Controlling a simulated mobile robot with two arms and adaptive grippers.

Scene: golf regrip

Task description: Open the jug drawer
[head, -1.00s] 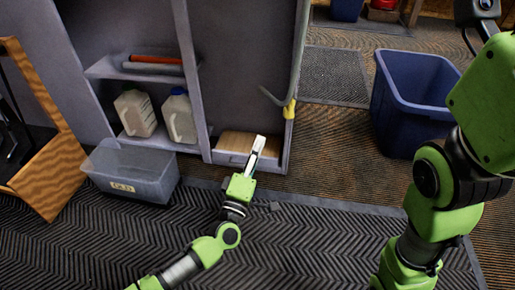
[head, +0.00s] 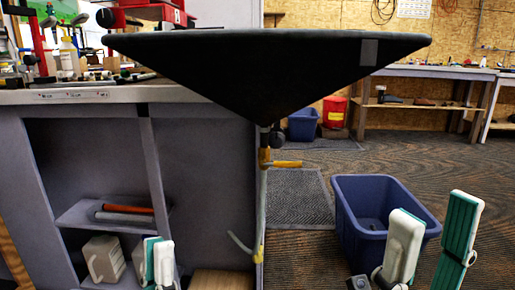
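A pale jug (head: 103,260) stands in the lower left compartment of the grey cabinet (head: 205,180). A second pale jug is mostly hidden behind my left gripper. A tan board (head: 222,279) shows at the bottom of the right compartment, cut off by the picture edge. No drawer front can be made out in this view. My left gripper (head: 158,265) is in front of the jugs at the bottom edge; its fingers overlap, so its opening is unclear. My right gripper (head: 432,232) is raised at the lower right, fingers apart and empty.
A blue bin (head: 375,210) stands behind my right gripper. A red and grey rod (head: 125,211) lie on the shelf.

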